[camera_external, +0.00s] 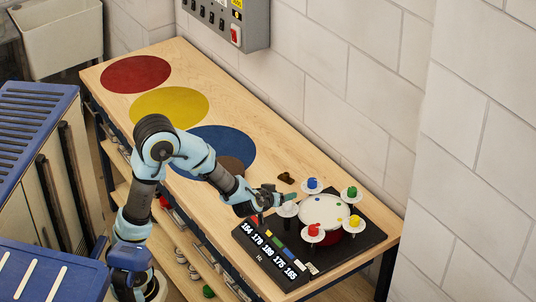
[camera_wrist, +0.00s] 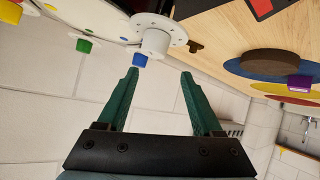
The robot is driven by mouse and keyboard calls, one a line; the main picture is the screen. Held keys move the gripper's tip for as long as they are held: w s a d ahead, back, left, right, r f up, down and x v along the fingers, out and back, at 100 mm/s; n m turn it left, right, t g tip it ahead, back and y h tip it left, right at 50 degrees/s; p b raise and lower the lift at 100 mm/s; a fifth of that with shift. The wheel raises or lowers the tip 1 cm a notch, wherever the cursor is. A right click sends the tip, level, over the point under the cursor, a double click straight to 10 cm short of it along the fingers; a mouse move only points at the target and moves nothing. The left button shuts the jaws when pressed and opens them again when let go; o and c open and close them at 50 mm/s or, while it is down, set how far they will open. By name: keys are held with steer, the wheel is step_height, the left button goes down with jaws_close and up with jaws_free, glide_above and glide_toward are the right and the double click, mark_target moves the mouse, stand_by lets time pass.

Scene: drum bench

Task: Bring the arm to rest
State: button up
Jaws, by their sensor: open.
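My gripper (camera_external: 270,196) is open above the left side of the drum bench. In the wrist view its green fingers (camera_wrist: 159,75) stand apart with nothing between them. A white flanged post (camera_wrist: 155,40) shows just beyond the fingertips; it seems to be the white post (camera_external: 288,210) beside the drum. My arm is bent and reaches over the table's front edge. The drum (camera_external: 326,211) has a white head and a red shell. Blue (camera_external: 313,184), green (camera_external: 352,192), yellow (camera_external: 355,221) and red (camera_external: 314,230) knobs stand on posts around it.
The drum stands on a black base with a numbered display (camera_external: 268,252). A small brown piece (camera_external: 286,178) lies behind my gripper. Red (camera_external: 135,74), yellow (camera_external: 170,104) and blue (camera_external: 222,145) discs mark the wooden table. A purple block (camera_wrist: 299,83) shows by a brown disc (camera_wrist: 270,62). A wall runs behind.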

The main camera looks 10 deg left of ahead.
steer(key=w+a+f+n+g+y+b, duration=0.1)
steer(key=w+a+f+g, duration=0.1)
steer(key=a, duration=1.1)
steer(key=w+a+f+g+y, duration=0.1)
steer(key=a+f+g, duration=0.15)
steer(key=a, duration=0.95)
steer(key=s+a+f+g+y+p, duration=0.1)
steer(key=s+a+g, duration=0.4)
steer(key=s, duration=0.6)
step_height(320, 180, down, 2)
steer(key=shift+s+a+m+y+p, duration=0.35)
steer(key=shift+a+p, duration=0.45)
steer(key=shift+a, duration=0.4)
steer(key=shift+w, duration=0.1)
